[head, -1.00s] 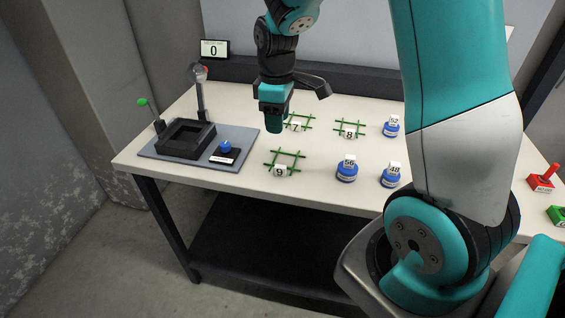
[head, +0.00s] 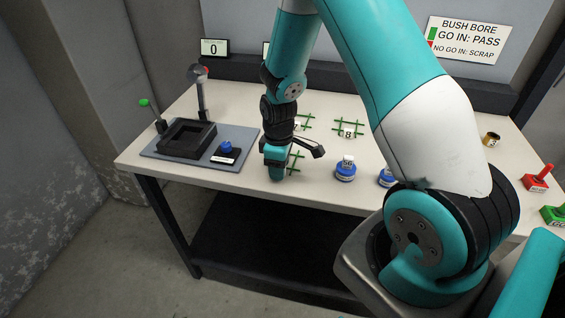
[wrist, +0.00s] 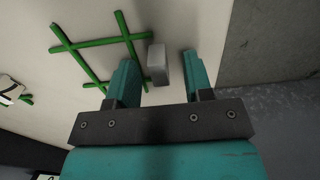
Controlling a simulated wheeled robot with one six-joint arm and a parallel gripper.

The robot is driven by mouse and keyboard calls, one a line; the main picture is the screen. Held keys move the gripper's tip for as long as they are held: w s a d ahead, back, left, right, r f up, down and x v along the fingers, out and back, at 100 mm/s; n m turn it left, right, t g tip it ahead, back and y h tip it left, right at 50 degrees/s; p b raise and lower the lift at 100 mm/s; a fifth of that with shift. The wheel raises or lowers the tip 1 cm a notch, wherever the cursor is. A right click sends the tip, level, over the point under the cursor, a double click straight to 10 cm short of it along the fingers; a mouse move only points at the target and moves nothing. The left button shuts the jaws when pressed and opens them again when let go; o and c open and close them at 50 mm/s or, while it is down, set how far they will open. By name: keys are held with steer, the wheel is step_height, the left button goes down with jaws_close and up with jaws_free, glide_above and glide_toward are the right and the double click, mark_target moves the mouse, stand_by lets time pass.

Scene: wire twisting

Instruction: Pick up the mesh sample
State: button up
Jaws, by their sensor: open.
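Three green wire mesh samples lie on the white table. The nearest mesh (head: 297,160) is partly hidden behind my gripper (head: 276,172) in the head view; its tag read 9 in the earlier frame. In the wrist view this mesh (wrist: 88,42) lies at the upper left, with its pale tag block (wrist: 157,62) between my two open, empty fingers (wrist: 160,72). I cannot tell how high the fingertips are above the table. Mesh 7 (head: 307,122) is partly hidden behind my wrist. Mesh 8 (head: 348,127) lies further right.
A grey board (head: 178,158) with a black square frame (head: 186,139) and a blue button (head: 225,148) is at the left. Blue tagged weights (head: 345,171) stand to the right. The table's front edge is close to my gripper.

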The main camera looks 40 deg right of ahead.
jaws_close()
steer(key=shift+r, duration=0.1)
